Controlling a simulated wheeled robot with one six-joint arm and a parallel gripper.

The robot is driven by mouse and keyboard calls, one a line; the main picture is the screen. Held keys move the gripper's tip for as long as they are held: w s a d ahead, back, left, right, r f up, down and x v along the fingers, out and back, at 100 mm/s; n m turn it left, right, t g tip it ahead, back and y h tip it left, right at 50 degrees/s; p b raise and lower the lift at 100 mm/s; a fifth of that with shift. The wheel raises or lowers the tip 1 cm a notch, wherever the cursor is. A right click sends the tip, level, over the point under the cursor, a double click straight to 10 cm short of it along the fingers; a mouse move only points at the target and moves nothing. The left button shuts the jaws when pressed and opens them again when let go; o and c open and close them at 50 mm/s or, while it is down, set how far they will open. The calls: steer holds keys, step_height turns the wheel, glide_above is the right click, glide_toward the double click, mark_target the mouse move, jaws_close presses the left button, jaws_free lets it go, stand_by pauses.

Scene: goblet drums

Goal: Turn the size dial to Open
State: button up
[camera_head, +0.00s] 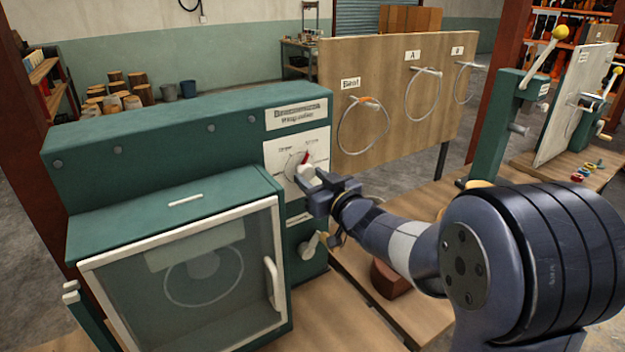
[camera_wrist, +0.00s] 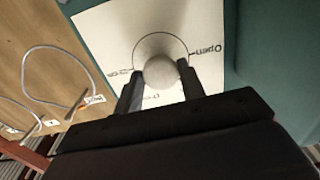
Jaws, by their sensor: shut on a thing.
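The size dial (camera_head: 307,173) is a pale round knob on a white panel (camera_head: 283,155) at the right of the green machine's front. A red pointer mark (camera_head: 304,157) shows at its upper edge in the head view. My gripper (camera_head: 309,184) is at the panel, its fingers on either side of the knob. In the wrist view the knob (camera_wrist: 161,72) sits between the fingertips (camera_wrist: 160,90), with a dark circle line around it. The word Open (camera_wrist: 207,49) is printed right of the circle there. Other labels are partly hidden. The pointer is not visible in the wrist view.
A glazed door (camera_head: 195,270) with a white handle (camera_head: 272,283) is on the machine's lower front. A small crank lever (camera_head: 310,246) sits below the dial. A wooden board (camera_head: 395,95) with hanging wire rings stands behind my arm.

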steer(key=shift+f, duration=0.1)
steer(key=n+b, duration=0.3)
steer(key=shift+f, duration=0.1)
steer(key=n+b, duration=0.2)
steer(key=shift+n, duration=0.3)
steer(key=n+b, duration=0.4)
steer(key=n, duration=0.2)
steer(key=shift+d, duration=0.1)
steer(key=n+b, duration=0.3)
steer(key=n, duration=0.3)
steer(key=shift+n, duration=0.4)
steer(key=n+b, duration=0.2)
steer(key=n, duration=0.3)
steer(key=shift+r+b, duration=0.25)
steer(key=shift+b, duration=0.15)
steer(key=shift+n, duration=0.3)
steer(key=o, duration=1)
